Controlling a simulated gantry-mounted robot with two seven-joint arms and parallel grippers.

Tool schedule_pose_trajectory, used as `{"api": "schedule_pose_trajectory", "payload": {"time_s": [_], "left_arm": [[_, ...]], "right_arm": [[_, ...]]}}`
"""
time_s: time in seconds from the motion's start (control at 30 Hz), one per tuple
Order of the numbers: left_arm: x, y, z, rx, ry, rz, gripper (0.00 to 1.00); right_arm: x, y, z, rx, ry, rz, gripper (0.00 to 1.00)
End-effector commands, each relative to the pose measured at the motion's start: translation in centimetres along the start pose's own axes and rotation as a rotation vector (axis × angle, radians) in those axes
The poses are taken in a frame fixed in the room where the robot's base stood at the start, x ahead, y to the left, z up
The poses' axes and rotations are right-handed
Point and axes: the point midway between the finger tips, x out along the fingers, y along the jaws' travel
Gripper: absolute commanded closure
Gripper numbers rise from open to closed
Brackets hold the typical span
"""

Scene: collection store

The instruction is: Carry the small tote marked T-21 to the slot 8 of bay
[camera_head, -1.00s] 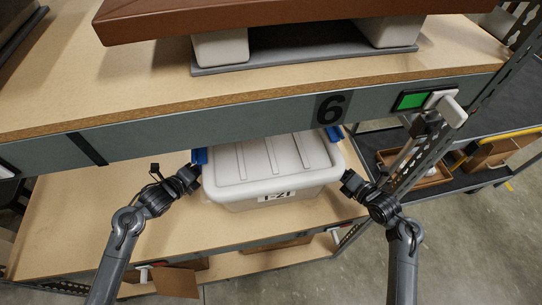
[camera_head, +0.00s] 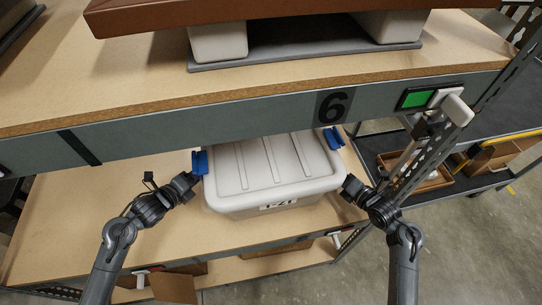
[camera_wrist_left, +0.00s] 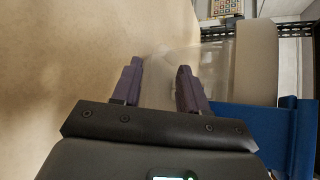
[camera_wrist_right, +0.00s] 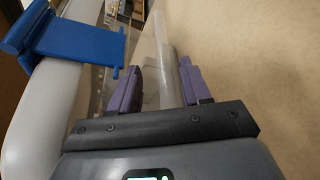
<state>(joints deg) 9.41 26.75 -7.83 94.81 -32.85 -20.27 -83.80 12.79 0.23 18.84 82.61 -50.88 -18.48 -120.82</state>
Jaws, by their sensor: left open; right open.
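The tote (camera_head: 272,172) has a white ribbed lid and a front label, partly cut off, that seems to read T-21. It is on the lower shelf (camera_head: 90,215), its back under the upper shelf edge. Blue latches are at its left (camera_head: 200,163) and right (camera_head: 333,138) ends. Contact cannot be told.
A perforated upright (camera_head: 412,168) stands right of the tote. The lower shelf's left side is clear.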

Motion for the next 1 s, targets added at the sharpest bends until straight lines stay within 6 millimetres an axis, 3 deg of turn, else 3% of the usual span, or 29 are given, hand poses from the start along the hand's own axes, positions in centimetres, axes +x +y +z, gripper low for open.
{"api": "schedule_pose_trajectory", "payload": {"time_s": [0.3, 0.5, 0.77, 1.0], "left_arm": [[-5.9, 0.1, -0.1, 0.004, 0.002, 0.002, 0.54], [-8.5, 0.1, -0.1, 0.002, 0.003, 0.002, 0.54], [-9.7, 0.0, -0.1, 0.001, 0.003, 0.000, 0.54], [-9.7, 0.0, -0.1, 0.001, 0.003, 0.000, 0.54]], "right_arm": [[0.0, 0.0, 0.0, 0.000, 0.000, 0.000, 0.52], [0.0, 0.0, 0.0, 0.000, 0.000, 0.000, 0.52], [-0.3, 1.2, 0.8, -0.004, -0.002, 0.002, 0.52], [-1.2, 4.5, 2.9, -0.008, -0.003, 0.004, 0.52]]}}
